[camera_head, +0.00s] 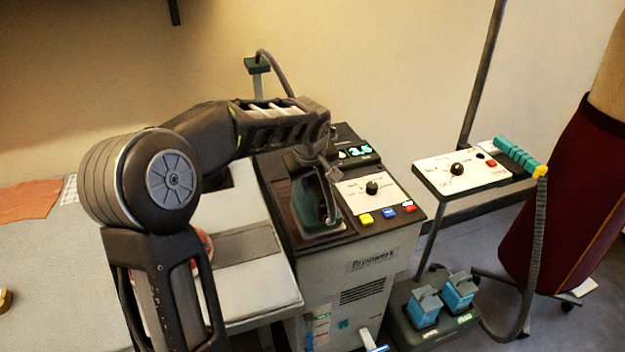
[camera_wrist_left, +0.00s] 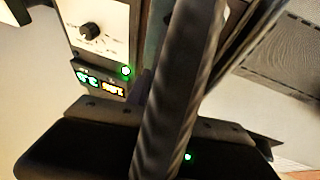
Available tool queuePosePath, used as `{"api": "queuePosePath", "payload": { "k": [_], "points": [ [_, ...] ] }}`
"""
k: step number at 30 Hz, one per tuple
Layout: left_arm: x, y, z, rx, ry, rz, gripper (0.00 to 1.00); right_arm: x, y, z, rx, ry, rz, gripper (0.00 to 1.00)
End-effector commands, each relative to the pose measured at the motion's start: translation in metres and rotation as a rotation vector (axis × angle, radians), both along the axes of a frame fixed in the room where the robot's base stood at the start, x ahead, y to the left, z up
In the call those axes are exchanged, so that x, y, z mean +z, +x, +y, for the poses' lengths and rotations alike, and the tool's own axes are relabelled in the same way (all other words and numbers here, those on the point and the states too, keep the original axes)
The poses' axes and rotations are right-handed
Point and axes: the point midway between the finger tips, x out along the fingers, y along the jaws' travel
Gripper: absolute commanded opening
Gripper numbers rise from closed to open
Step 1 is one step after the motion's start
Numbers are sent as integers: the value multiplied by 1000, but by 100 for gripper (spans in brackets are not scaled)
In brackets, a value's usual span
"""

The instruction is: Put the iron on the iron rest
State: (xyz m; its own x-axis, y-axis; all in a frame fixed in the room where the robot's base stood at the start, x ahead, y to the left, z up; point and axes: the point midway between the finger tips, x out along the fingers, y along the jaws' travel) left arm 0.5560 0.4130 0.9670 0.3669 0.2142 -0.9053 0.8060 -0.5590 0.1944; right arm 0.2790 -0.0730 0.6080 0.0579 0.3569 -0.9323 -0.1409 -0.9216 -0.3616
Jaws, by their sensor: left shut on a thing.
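My left gripper (camera_head: 322,172) reaches in from the left over the top of the steam station and points down. It is shut on the iron (camera_head: 308,200), a dark body with a teal-grey edge, largely hidden under the gripper. The iron is over the iron rest (camera_head: 325,235), the dark left part of the station's top. I cannot tell whether it touches the rest. In the left wrist view a dark ribbed bar (camera_wrist_left: 180,90) crosses the middle and hides much of the hold. My right gripper is not in view.
The station's control panel (camera_head: 372,190) with a knob and coloured buttons lies just right of the iron. A grey worktable (camera_head: 50,260) is at left. A second panel (camera_head: 462,170) with a teal-handled hose and a foot pedal unit (camera_head: 440,312) stand at right.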

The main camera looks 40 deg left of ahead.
Motion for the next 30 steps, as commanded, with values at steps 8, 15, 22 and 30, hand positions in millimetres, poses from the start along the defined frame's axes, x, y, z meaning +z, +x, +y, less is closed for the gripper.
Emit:
{"api": "queuePosePath", "payload": {
  "k": [8,15,22,30],
  "points": [
    [-2,0,0,0,0,0,40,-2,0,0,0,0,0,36],
    [-2,0,0,0,0,0,50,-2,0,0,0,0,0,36],
    [2,0,0,0,0,0,50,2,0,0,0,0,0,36],
    [35,-13,-8,-1,1,-5,50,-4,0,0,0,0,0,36]
  ]
}}
